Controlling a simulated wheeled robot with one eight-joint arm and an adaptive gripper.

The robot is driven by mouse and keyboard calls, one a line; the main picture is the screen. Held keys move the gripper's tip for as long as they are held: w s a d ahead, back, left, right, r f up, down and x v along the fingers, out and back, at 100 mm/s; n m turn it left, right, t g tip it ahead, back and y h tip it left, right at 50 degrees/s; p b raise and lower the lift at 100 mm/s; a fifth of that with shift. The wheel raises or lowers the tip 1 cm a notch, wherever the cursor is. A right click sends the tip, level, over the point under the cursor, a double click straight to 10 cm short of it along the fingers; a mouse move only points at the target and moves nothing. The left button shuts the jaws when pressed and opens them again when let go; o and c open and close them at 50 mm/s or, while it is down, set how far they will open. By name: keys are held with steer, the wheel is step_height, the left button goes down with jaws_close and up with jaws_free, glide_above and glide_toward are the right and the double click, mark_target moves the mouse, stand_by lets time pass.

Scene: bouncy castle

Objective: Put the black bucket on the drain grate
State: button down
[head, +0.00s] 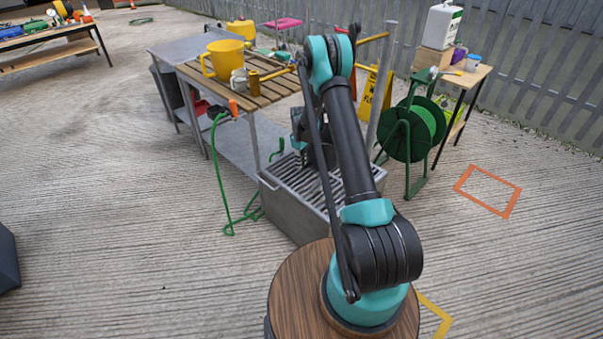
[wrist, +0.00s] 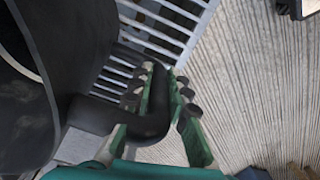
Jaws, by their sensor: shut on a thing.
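The black bucket (wrist: 88,45) fills the left of the wrist view, and its open mouth faces the camera. My gripper (wrist: 170,78) is shut on its curved black handle. The drain grate (wrist: 190,18) is a set of pale metal bars beneath and beyond the bucket. In the head view the grate (head: 296,180) tops a grey trough, and my arm crosses in front of it. I cannot tell whether the bucket touches the bars.
A slatted wooden table (head: 262,97) with a yellow mug (head: 223,60) stands left behind the trough. A green hose (head: 222,190) hangs beside it. A green hose reel (head: 410,130) stands to the right.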

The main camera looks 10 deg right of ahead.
steer(key=shift+f, duration=3.2)
steer(key=c, duration=1.5)
jaws_free()
steer(key=shift+o, duration=0.2)
